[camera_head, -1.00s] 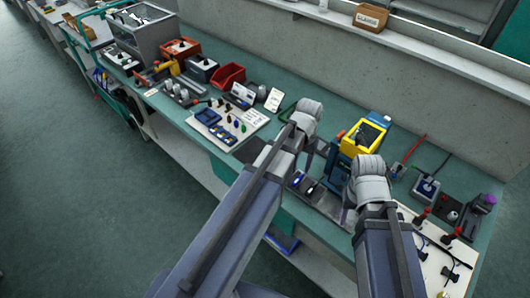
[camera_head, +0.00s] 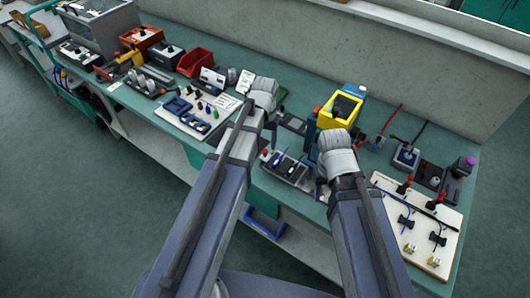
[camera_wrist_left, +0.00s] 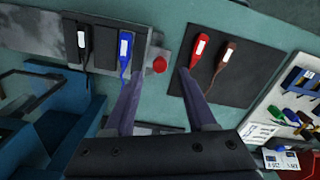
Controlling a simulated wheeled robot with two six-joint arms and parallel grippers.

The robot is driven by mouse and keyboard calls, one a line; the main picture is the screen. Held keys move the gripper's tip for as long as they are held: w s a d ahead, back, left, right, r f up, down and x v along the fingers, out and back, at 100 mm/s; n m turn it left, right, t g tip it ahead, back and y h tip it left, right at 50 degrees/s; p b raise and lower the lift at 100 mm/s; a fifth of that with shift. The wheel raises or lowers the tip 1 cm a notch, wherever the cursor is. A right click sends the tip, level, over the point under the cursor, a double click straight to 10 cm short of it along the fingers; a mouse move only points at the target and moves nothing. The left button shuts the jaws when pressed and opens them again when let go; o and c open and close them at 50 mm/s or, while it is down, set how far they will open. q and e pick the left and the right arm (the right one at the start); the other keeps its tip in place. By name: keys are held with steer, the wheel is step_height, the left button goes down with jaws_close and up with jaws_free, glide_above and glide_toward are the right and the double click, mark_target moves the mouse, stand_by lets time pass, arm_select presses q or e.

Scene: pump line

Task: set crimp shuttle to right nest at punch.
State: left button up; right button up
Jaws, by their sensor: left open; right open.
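The blue-and-yellow punch (camera_head: 341,108) stands on the bench, with part of its blue body at the left of the left wrist view (camera_wrist_left: 70,125). A grey plate, seemingly the crimp shuttle (camera_head: 287,167), lies in front of it, also in the left wrist view (camera_wrist_left: 103,60). It carries a black tagged piece (camera_wrist_left: 83,40) and a blue tagged piece (camera_wrist_left: 125,45). A red knob (camera_wrist_left: 160,64) is at its end. My left gripper (camera_wrist_left: 163,103) is open and empty; the knob shows just beyond and between its fingertips. My right gripper (camera_head: 322,190) is open near the punch's front, fingers partly hidden.
A dark mat (camera_wrist_left: 228,85) with red and brown tagged pieces lies beside the knob. A white tool board (camera_head: 195,112) is to the left. Another white board (camera_head: 400,235) with red-topped parts is at the right. A joystick box (camera_head: 405,157) stands behind it.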

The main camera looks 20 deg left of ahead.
mark_target(265, 151)
arm_select(q)
step_height(265, 151, down, 4)
steer(key=b, duration=0.2)
steer(key=shift+r+b, duration=0.15)
steer(key=shift+b, duration=0.2)
arm_select(e)
step_height(265, 151, down, 4)
steer(key=shift+r, duration=0.15)
arm_select(q)
jaws_close()
stand_by(0.7)
